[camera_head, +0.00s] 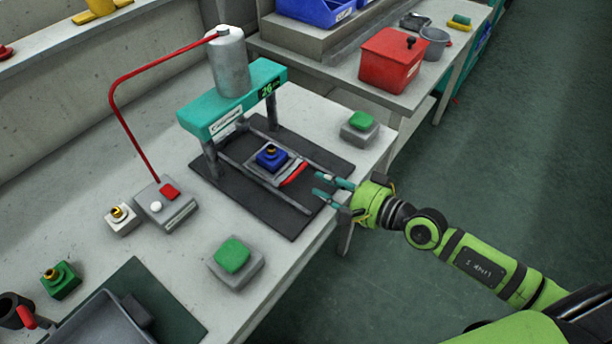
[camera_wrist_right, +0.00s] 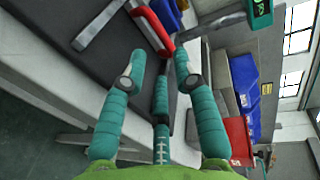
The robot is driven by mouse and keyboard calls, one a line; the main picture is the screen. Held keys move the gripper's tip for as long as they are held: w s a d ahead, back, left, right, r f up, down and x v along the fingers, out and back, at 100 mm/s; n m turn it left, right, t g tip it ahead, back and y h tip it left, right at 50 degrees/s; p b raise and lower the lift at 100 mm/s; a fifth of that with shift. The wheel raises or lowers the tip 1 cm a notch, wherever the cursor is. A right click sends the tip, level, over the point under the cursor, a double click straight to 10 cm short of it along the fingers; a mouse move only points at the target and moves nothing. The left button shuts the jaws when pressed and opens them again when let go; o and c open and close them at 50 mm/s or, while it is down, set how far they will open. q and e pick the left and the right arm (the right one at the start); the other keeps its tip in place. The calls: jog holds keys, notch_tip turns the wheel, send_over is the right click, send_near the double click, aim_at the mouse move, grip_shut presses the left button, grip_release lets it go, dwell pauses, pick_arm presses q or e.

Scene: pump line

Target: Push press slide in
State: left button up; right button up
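The press (camera_head: 230,105) has a teal frame and a grey cylinder, and stands on a dark base plate (camera_head: 325,152). Its slide (camera_head: 264,173) sits on two grey rails, out in front of the frame. A blue block (camera_head: 271,158) with a brass fitting rests on the slide. The slide's red handle (camera_head: 295,173) faces my right gripper (camera_head: 325,186). That gripper is open and empty, just short of the handle. In the right wrist view the red handle (camera_wrist_right: 153,30) lies beyond the spread teal fingers (camera_wrist_right: 160,78). My left gripper is not in view.
Green-topped buttons (camera_head: 232,255) and (camera_head: 361,122), a grey control box (camera_head: 165,203) with a red hose, and a white block (camera_head: 121,219) stand on the table. A red bin (camera_head: 391,59) is on the bench behind. The floor at right is free.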

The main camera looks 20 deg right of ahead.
aim_at(305, 186)
jog(key=x, duration=0.6)
jog(key=shift+p, duration=0.4)
grip_shut()
